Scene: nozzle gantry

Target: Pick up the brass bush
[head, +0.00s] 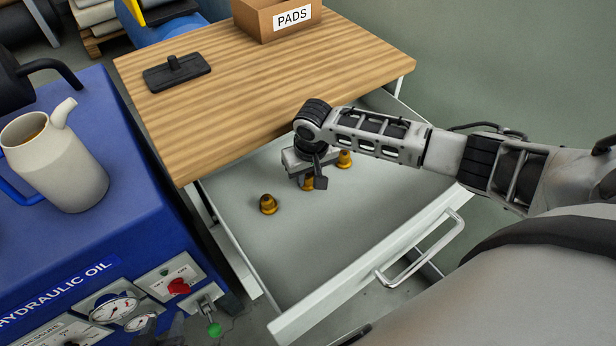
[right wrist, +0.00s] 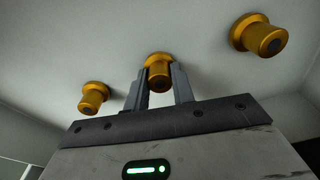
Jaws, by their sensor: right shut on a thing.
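Three brass bushes stand in the open grey drawer. The middle brass bush (head: 307,185) is partly hidden by my right gripper (head: 311,181). In the right wrist view, my right gripper (right wrist: 160,88) is shut on this middle bush (right wrist: 159,72), one finger on each side. It appears still at the drawer floor. A second bush (head: 268,204) stands apart, nearer the drawer's left side. A third bush (head: 344,159) stands beyond the gripper to the right.
The wooden worktop (head: 230,90) overhangs the drawer's back. A box marked PADS (head: 278,17) and a black flat tool (head: 177,73) sit on it. A blue hydraulic oil unit (head: 110,230) with a jug (head: 62,165) stands at left. The drawer's front (head: 375,265) has a handle.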

